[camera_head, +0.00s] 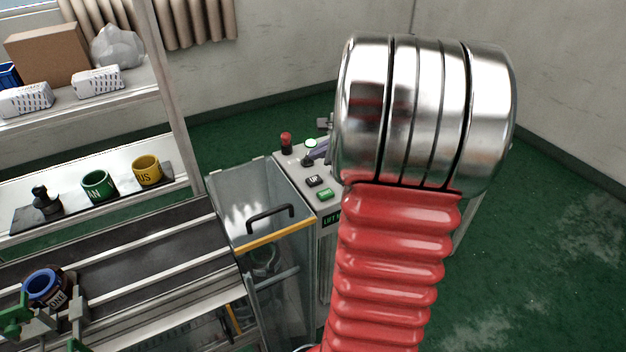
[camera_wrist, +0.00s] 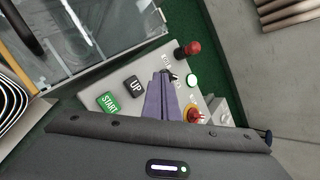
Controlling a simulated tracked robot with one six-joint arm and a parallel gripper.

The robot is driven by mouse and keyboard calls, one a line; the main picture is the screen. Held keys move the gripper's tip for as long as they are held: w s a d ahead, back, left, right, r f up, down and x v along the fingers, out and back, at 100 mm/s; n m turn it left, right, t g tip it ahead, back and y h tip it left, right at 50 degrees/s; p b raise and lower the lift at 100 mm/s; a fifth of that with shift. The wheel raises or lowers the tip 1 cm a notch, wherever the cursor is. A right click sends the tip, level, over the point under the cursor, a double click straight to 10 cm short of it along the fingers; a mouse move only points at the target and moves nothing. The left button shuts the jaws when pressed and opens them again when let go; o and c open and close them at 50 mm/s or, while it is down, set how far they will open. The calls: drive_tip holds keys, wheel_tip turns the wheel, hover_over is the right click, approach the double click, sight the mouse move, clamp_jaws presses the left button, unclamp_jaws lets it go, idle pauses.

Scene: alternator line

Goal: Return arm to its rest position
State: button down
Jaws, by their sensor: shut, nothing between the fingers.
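My gripper (camera_wrist: 163,84) shows in the wrist view as two purple-grey fingers pressed together, with nothing between them. It is over the light grey control panel (camera_wrist: 140,75), among its buttons and lever; I cannot tell whether it touches the panel. In the head view the gripper (camera_head: 316,152) is a small purple shape at the panel's far part, left of my arm. My arm, with red bellows and a polished metal joint, fills the right centre of the head view and hides part of the panel.
The panel has a black UP button (camera_wrist: 135,86), a green START button (camera_wrist: 108,103), a red knob (camera_wrist: 188,49) and a red-yellow stop button (camera_wrist: 194,115). A clear guarded cabinet (camera_head: 262,205), conveyor (camera_head: 120,262) and shelf (camera_head: 80,110) stand left. Green floor (camera_head: 560,235) is open at right.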

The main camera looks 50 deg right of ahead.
idle(0.3)
drive_tip(key=shift+a, duration=0.1)
drive_tip(key=a+r+n+g+y, duration=0.1)
drive_tip(key=a+r+n, duration=0.2)
drive_tip(key=a+n, duration=0.55)
drive_tip(key=a+r+n+g+y, duration=0.1)
drive_tip(key=a+r+n+y, duration=0.15)
drive_tip(key=a, duration=1.15)
drive_tip(key=s+a+r+n+g+h, duration=0.1)
drive_tip(key=s+a+n+h, duration=0.1)
drive_tip(key=s+a+n, duration=1.2)
drive_tip(key=a+n, duration=0.2)
drive_tip(key=n, duration=0.1)
drive_tip(key=shift+s+a+g, duration=0.3)
drive_tip(key=shift+s, duration=0.05)
drive_tip(key=shift+s+h, duration=0.1)
drive_tip(key=shift+h, duration=0.15)
